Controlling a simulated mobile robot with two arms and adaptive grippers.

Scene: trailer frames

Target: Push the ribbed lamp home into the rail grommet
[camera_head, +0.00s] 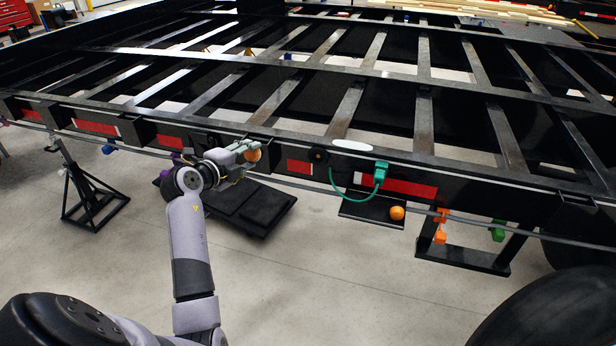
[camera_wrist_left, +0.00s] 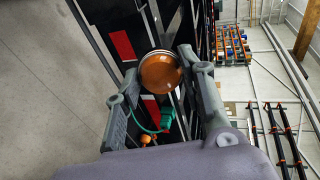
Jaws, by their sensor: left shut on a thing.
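My left gripper (camera_head: 250,152) is shut on an orange round lamp (camera_head: 253,156), held in front of the trailer's black rear rail. In the left wrist view the lamp (camera_wrist_left: 160,72) sits between the two fingertips (camera_wrist_left: 160,78), its domed face toward the camera. I cannot make out its ribs. A round black grommet (camera_head: 319,155) is in the rail, to the right of the lamp and apart from it in the head view. The grommet is not clear in the wrist view. My right gripper is not in view.
A green connector (camera_head: 381,171) with a looping green cable (camera_head: 352,200) hangs at the rail, right of the grommet. A second orange lamp (camera_head: 397,213) is on a black shelf (camera_head: 368,212) below. A jack stand (camera_head: 88,190) stands at the left, a tyre (camera_head: 555,310) at the lower right.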

